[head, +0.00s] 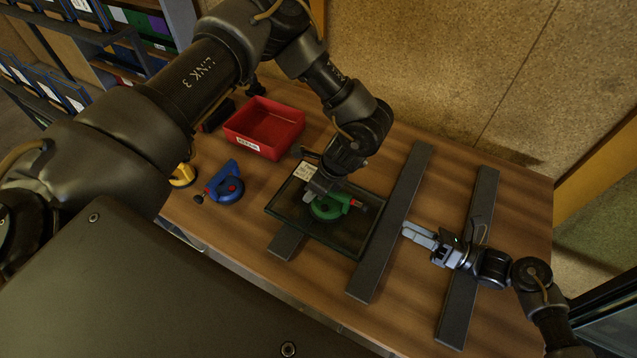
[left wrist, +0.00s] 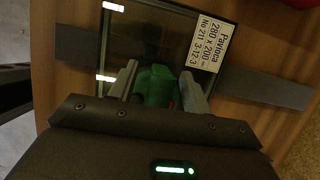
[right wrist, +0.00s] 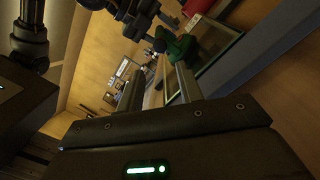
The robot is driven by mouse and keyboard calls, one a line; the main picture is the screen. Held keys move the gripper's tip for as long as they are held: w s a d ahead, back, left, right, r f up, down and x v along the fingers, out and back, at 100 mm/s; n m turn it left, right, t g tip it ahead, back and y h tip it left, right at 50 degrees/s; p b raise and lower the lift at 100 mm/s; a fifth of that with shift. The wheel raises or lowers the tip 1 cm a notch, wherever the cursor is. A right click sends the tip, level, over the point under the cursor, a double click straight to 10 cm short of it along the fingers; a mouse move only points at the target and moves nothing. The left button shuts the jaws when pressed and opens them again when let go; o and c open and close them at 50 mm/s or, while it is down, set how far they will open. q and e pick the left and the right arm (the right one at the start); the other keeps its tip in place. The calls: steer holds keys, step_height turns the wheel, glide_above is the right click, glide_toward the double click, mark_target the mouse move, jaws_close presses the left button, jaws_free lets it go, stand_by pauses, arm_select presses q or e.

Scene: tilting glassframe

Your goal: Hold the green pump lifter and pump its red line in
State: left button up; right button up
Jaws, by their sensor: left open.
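The green pump lifter (head: 328,208) sits on a dark glass pane (head: 283,203) with a white label (head: 305,171). A small red part (head: 356,204) shows at its right end; whether this is the red line, I cannot tell. My left gripper (head: 316,192) is over the lifter from above. In the left wrist view the open fingers (left wrist: 156,82) stand on either side of the green body (left wrist: 155,86), with no clear grip. My right gripper (head: 406,232) is open and empty, right of the pane. In the right wrist view the lifter (right wrist: 180,47) shows beyond its fingers.
Long dark bars (head: 392,220) (head: 467,255) lie across the wooden table (head: 420,310). A blue lifter (head: 227,186), a yellow lifter (head: 183,175) and a red bin (head: 266,128) are to the left. A cork wall (head: 480,70) stands behind. Shelves with binders are at the upper left.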

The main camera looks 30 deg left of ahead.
arm_select(q)
steer(key=shift+c, duration=0.2)
jaws_close()
arm_select(e)
steer(key=c, duration=0.6)
steer(key=shift+w+d+r+n, duration=0.15)
steer(key=shift+w+r+n, duration=0.05)
steer(key=shift+w+r, duration=0.45)
steer(key=shift+w+d+r+n, duration=0.15)
steer(key=shift+w+r+n, duration=0.05)
steer(key=shift+w+r, duration=0.4)
jaws_close()
step_height(320, 180, up, 6)
steer(key=s+d+n+h, duration=0.2)
steer(key=n+h, duration=0.5)
steer(key=h, duration=0.2)
steer(key=shift+s+r, duration=0.2)
steer(key=shift+s, duration=0.05)
steer(key=shift+a, duration=0.1)
